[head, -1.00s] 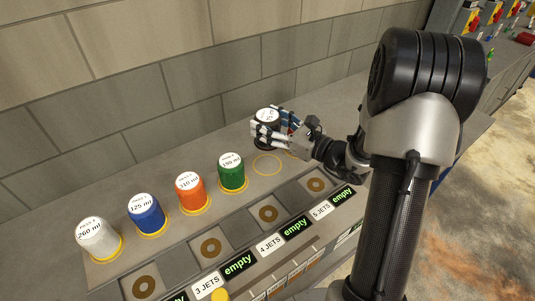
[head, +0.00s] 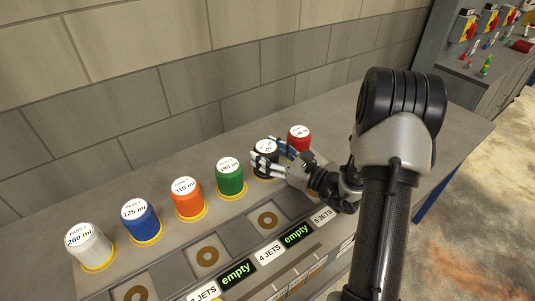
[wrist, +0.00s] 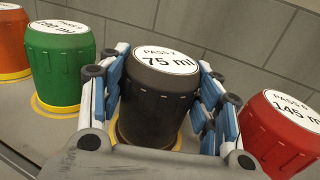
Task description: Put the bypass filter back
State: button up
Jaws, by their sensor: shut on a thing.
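A black canister (head: 266,146) with a white label reading 75 ml stands upright in my gripper (head: 273,160), in the row between the green and red canisters. In the wrist view the fingers close on both sides of the black canister (wrist: 152,105). A yellow ring (wrist: 178,141) shows around its base, and it looks to be at or just above the bench. Whether its bottom touches is not clear. The word "bypass" is not readable on any label.
A green canister (head: 229,180) stands close on the left and a red one (head: 299,138) close on the right. Orange (head: 187,199), blue (head: 141,222) and white (head: 91,247) canisters continue the row leftward. Recessed sockets and "empty" displays (head: 238,274) lie in front; a block wall stands behind.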

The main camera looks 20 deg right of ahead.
jog(key=shift+f, duration=0.15)
jog(key=o, duration=1.5)
